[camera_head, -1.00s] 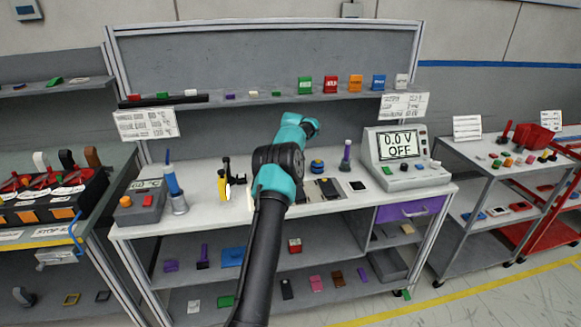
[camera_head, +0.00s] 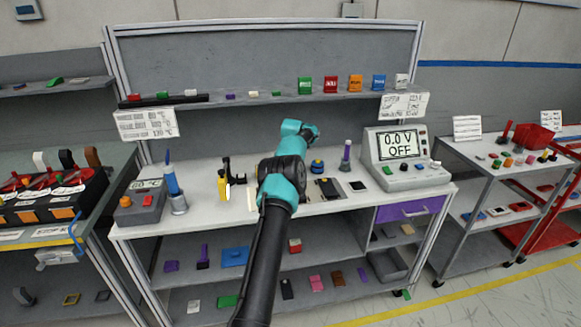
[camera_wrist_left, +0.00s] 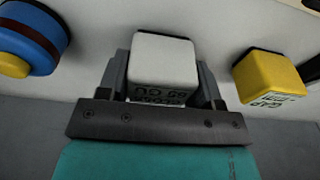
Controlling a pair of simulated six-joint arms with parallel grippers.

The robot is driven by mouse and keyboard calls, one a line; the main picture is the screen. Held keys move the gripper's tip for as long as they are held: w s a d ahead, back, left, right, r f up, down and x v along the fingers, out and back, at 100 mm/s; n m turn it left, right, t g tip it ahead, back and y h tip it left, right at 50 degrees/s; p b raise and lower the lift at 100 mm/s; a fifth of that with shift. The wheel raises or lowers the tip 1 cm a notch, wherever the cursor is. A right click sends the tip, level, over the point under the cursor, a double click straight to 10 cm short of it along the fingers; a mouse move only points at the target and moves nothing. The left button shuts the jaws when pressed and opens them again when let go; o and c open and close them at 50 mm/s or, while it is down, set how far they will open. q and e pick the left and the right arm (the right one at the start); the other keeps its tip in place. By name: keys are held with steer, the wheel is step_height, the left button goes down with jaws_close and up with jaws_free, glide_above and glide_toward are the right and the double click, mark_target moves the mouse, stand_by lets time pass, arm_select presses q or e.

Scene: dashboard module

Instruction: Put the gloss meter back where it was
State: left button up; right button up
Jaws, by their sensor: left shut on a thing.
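My left gripper (camera_wrist_left: 163,90) is shut on the gloss meter (camera_wrist_left: 162,60), a small pale grey block with dark, upside-down lettering on its lower face in the left wrist view. The jaws are on either side of it. Whether it touches the bench cannot be told. In the head view my left arm reaches over the middle of the white workbench (camera_head: 340,205) and hides the gripper and the meter. My right gripper is not in view.
A yellow lettered block (camera_wrist_left: 270,76) and a round blue-and-yellow item (camera_wrist_left: 28,40) flank the gripper; the round one also shows in the head view (camera_head: 317,166). The voltage display unit (camera_head: 400,158) stands on the right. A shelf (camera_head: 270,98) runs behind.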

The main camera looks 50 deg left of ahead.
arm_select(q)
steer(key=shift+f, duration=0.2)
steer(key=shift+f, duration=0.1)
steer(key=o, duration=1.1)
steer(key=shift+f, duration=0.1)
steer(key=r, duration=0.4)
steer(key=d+r, duration=0.1)
steer(key=r, duration=0.7)
steer(key=shift+s+d+r, duration=0.1)
steer(key=shift+s+d, duration=0.25)
steer(key=shift+s, duration=0.05)
